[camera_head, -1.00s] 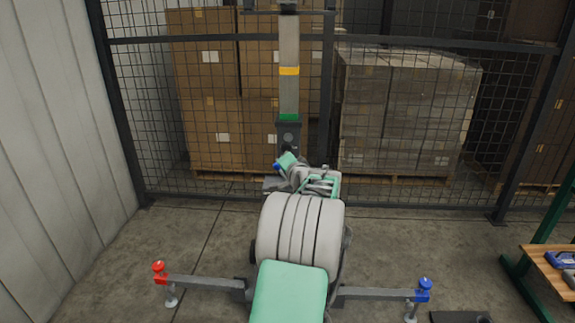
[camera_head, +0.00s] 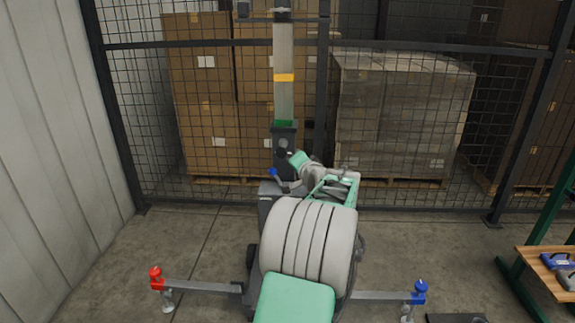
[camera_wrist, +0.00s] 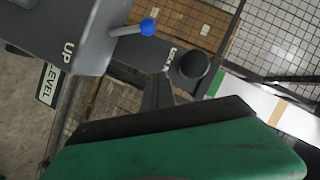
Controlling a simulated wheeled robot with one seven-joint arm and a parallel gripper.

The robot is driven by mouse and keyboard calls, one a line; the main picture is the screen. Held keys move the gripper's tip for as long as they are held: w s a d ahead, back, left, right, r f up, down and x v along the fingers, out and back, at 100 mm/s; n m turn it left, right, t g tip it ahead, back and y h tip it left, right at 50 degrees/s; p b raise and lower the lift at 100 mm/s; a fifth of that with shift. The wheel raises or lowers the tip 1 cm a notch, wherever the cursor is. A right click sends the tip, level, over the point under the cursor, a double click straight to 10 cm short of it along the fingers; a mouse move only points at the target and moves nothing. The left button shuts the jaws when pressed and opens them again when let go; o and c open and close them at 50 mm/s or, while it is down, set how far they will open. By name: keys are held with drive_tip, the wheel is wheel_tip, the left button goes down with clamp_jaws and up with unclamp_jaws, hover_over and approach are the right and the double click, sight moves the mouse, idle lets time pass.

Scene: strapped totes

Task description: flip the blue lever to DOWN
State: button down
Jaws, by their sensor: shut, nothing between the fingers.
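The blue lever (camera_head: 273,172) has a round blue knob on a thin grey stem. It rises from a grey housing (camera_head: 270,190) at the foot of the mast. In the wrist view the knob (camera_wrist: 147,27) is near the top, clear of my fingers, and its stem enters the grey housing (camera_wrist: 80,30) marked "UP". The stem appears raised. My gripper (camera_wrist: 160,88) has shut, empty dark fingers in front of its green body. In the head view my gripper (camera_head: 294,156) is right of and slightly above the knob; the fingertips are hard to make out.
A banded mast (camera_head: 284,85) rises behind my arm. A dark round knob (camera_wrist: 195,63) is close past my fingers. A mesh fence (camera_head: 400,120) with stacked boxes stands behind. Red (camera_head: 155,272) and blue (camera_head: 420,287) knobs top the outrigger ends. A bench (camera_head: 550,268) is at right.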

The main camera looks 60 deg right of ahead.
drive_tip(key=v, duration=0.6)
drive_tip(key=shift+w+a+r, duration=0.2)
drive_tip(key=shift+w+a, duration=0.05)
drive_tip(key=shift+a, duration=0.3)
